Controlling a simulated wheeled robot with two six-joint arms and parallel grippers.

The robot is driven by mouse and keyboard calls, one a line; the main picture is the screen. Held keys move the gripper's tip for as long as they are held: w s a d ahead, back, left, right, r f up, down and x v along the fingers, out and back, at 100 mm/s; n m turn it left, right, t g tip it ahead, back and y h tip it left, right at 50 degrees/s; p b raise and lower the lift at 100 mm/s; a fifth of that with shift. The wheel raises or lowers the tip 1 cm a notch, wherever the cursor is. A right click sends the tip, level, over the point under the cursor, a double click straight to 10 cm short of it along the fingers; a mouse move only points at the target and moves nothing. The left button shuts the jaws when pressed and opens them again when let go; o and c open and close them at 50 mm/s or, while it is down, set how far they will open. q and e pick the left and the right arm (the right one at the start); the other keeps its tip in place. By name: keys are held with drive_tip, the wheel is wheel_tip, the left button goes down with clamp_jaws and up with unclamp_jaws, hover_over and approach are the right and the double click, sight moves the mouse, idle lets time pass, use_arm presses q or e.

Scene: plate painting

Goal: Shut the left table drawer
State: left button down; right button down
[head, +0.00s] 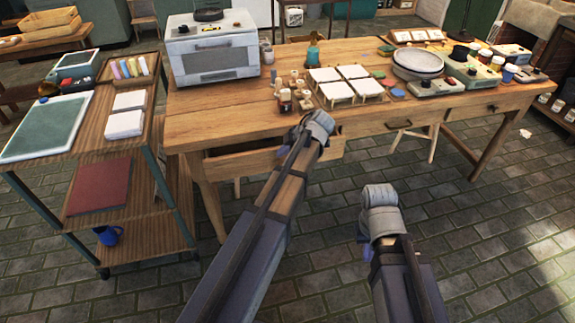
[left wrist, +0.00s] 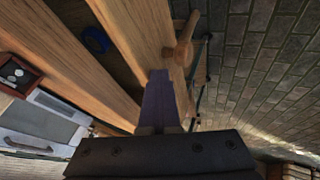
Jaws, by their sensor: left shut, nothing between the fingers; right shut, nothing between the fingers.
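The left table drawer (head: 232,166) stands pulled out from under the wooden table's front edge in the head view. In the left wrist view its wooden front (left wrist: 142,22) and round wooden knob (left wrist: 184,52) are close, and a dark blue item (left wrist: 95,40) shows inside. My left gripper (head: 322,122) is shut and empty at the drawer front; in the left wrist view its fingertips (left wrist: 158,76) are beside the knob. I cannot tell whether they touch the front. My right gripper (head: 380,192) is shut and empty, over the floor in front of the table.
The table (head: 215,110) carries an oven (head: 213,50), white tiles (head: 338,82), a plate stack (head: 417,64) and small jars. A shelf cart (head: 120,165) stands left of the drawer. A stool (head: 418,135) is under the table.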

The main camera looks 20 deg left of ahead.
use_arm(q)
drive_tip(key=shift+w+a, duration=0.7)
drive_tip(key=shift+w, duration=0.35)
drive_tip(key=shift+w+a, duration=0.65)
drive_tip(key=shift+w, duration=0.35)
drive_tip(key=shift+s, duration=0.1)
